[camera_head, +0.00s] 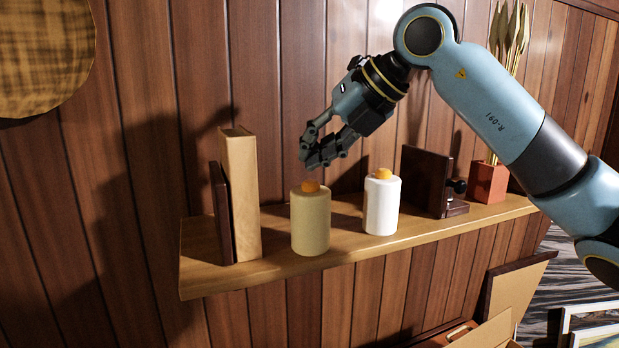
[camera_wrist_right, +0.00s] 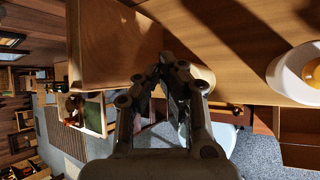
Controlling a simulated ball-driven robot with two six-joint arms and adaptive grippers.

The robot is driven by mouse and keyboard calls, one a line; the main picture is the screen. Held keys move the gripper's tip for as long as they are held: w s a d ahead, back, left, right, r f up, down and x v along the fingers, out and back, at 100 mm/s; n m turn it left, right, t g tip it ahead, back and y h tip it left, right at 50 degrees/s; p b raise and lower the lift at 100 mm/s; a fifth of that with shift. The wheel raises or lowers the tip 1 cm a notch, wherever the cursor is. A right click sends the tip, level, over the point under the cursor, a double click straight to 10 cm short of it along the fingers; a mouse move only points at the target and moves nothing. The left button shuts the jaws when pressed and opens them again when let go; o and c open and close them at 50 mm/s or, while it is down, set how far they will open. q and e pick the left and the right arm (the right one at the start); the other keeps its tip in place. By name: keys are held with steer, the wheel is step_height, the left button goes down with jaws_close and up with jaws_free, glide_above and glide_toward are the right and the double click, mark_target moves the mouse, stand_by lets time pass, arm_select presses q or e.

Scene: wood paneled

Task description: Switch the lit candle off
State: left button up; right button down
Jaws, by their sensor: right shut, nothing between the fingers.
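A beige candle (camera_head: 311,225) stands upright on the wooden shelf (camera_head: 275,266), with an orange top (camera_head: 310,186). A white candle (camera_head: 382,208) stands to its right, also with an orange top (camera_head: 384,174); I cannot tell which one is lit. My right gripper (camera_head: 308,162) is shut and empty, its fingertips just above the beige candle's top, seemingly not touching it. In the right wrist view the closed fingers (camera_wrist_right: 168,62) hide most of the beige candle, and the white candle (camera_wrist_right: 290,76) shows at the right edge. My left gripper is out of view.
A light wooden book-like block (camera_head: 240,195) and a dark one stand left of the candles. A dark bookend (camera_head: 428,182) and a reddish pot (camera_head: 488,182) with dried stems stand to the right. The paneled wall is close behind. A round woven piece hangs upper left.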

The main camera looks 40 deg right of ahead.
mark_target(313, 180)
step_height(313, 180, up, 6)
steer(key=p, duration=0.4)
stand_by(0.5)
